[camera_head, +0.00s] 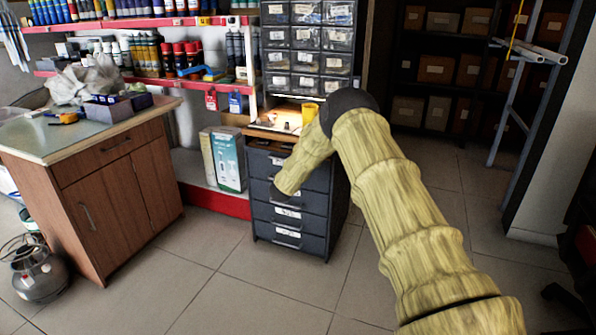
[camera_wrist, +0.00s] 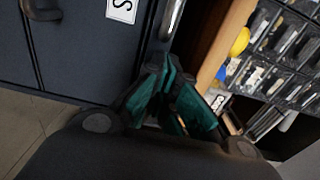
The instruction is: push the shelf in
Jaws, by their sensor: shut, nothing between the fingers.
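The shelf (camera_head: 262,134) is a brown wooden board above the dark drawer cabinet (camera_head: 263,216) in the head view. Small items lie on it, and my arm covers its right part. I cannot tell how far it sticks out. In the wrist view the shelf (camera_wrist: 222,42) is a slanted brown band between the dark drawer fronts and the clear bins. My gripper (camera_wrist: 172,80), with green finger pads, is shut and empty, close to the drawer fronts beside the shelf. I cannot tell if it touches. In the head view my gripper is hidden behind my arm.
A yellow cup (camera_head: 309,112) stands at the back of the shelf, under the clear bins (camera_head: 307,40). Boxes (camera_head: 226,158) stand left of the cabinet. A wooden counter (camera_head: 120,190) and a gas bottle (camera_head: 40,273) are at the left. The floor in front is clear.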

